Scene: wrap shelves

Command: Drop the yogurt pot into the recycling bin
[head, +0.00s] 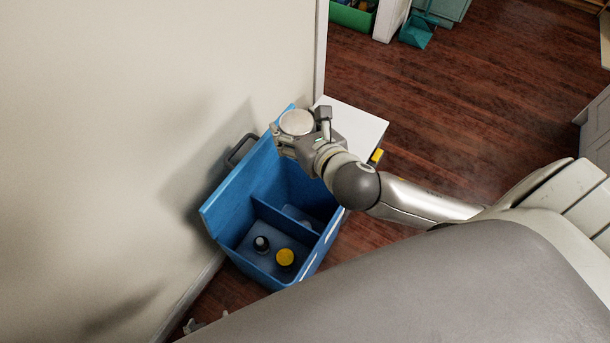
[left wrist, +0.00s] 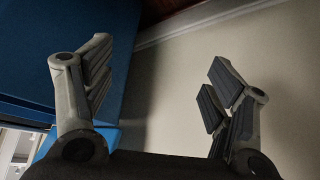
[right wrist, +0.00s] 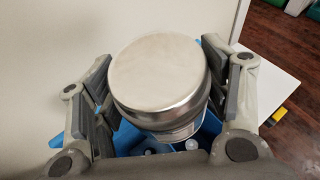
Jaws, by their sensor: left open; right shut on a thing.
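The yogurt pot (head: 296,122) has a round, silver-looking top. My right gripper (head: 299,124) is shut on it and holds it above the far end of the recycling bin. In the right wrist view the pot (right wrist: 160,75) sits between both fingers, top toward the camera; its lower side is mostly hidden. The blue recycling bin (head: 236,190) is open, with a divider (head: 282,218). The near compartment holds a dark-capped item (head: 261,243) and a yellow-topped item (head: 285,257). My left gripper (left wrist: 158,62) is open and empty, low beside a blue surface and the wall.
A pale wall (head: 120,120) stands close on the left of the bin. A white-topped unit (head: 352,124) with a yellow part (head: 377,156) is just behind and right of the bin. Wooden floor (head: 450,110) is clear to the right. A teal dustpan-like item (head: 416,32) is farther back.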

